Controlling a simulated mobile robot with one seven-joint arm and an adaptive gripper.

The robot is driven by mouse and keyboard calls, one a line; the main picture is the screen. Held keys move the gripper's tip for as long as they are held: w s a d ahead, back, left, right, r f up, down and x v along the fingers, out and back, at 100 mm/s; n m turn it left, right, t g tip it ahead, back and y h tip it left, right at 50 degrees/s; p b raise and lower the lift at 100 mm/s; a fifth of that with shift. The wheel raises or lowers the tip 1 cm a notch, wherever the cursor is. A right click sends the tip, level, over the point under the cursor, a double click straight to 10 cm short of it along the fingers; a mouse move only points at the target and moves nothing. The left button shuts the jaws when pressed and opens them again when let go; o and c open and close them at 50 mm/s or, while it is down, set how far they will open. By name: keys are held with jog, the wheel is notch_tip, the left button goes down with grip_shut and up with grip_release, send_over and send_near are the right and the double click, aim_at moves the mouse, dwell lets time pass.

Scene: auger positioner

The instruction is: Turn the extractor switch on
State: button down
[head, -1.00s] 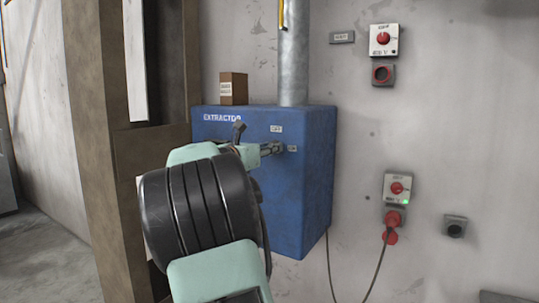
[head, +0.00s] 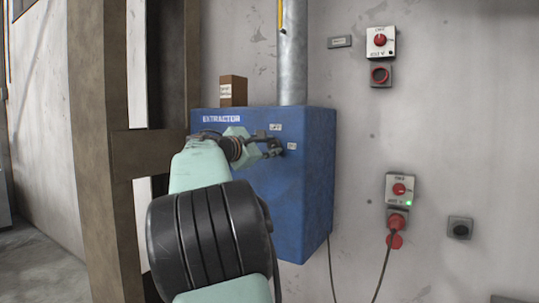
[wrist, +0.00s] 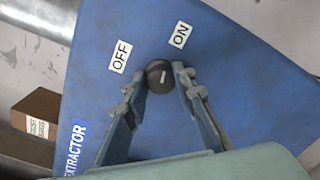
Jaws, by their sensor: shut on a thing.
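The blue extractor box (head: 305,190) hangs on the wall, and it fills much of the wrist view (wrist: 235,70). Its switch is a round black knob (wrist: 160,76) with a short pale mark. The OFF label (wrist: 121,57) is up and left of the knob, and the ON label (wrist: 180,35) is up and right of it. My gripper (wrist: 163,80) has its two fingertips on either side of the knob, shut on it. In the head view my gripper (head: 276,147) is at the box front by the labels, and it hides the knob.
A brown carton (head: 233,91) and a metal duct (head: 293,60) are on top of the box. A brown post (head: 95,150) stands to the left. Switch boxes (head: 381,42) (head: 400,188) and a hanging cable (head: 383,265) are on the wall to the right.

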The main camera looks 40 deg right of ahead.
jog(key=shift+m+b, duration=0.85)
jog(key=shift+m, duration=0.45)
jog(key=c, duration=1.6)
grip_release()
jog(key=shift+s+a, duration=0.1)
jog(key=shift+a, duration=0.25)
jog(key=v, duration=1.1)
jog(key=shift+s, duration=0.2)
